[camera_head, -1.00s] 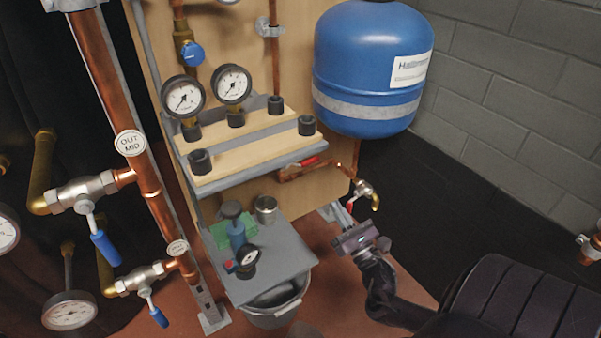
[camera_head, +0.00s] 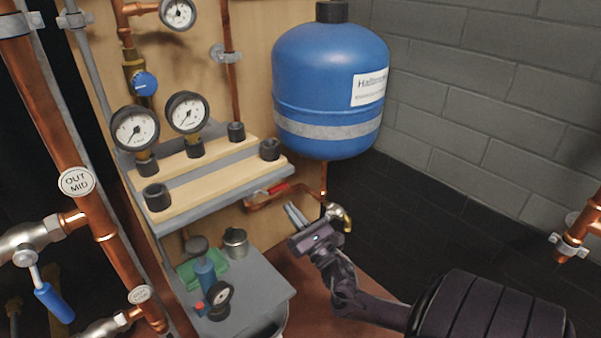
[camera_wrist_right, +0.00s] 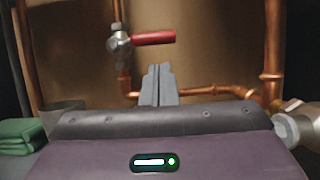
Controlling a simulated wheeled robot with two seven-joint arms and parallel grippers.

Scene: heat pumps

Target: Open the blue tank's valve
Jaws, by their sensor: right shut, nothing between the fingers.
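The blue tank (camera_head: 325,85) hangs on the wooden panel, with a copper pipe running down from it. A valve with a red lever (camera_head: 278,188) sits left of that pipe; in the right wrist view its red lever (camera_wrist_right: 153,38) points right, roughly level. A brass and silver fitting (camera_head: 340,217) is below the tank and shows at the right edge of the wrist view (camera_wrist_right: 288,128). My right gripper (camera_head: 294,212) is shut and empty, just below the red lever in the head view and apart from it. Its fingers (camera_wrist_right: 158,84) point toward the copper pipes. My left gripper is out of view.
A wooden-topped shelf (camera_head: 220,178) with gauges is left of the tank. A lower grey shelf (camera_head: 262,283) holds a metal cup (camera_head: 235,241) and a small pump-like item. Thick copper pipes with blue-handled valves (camera_head: 52,300) stand at left. A grey block wall is at right.

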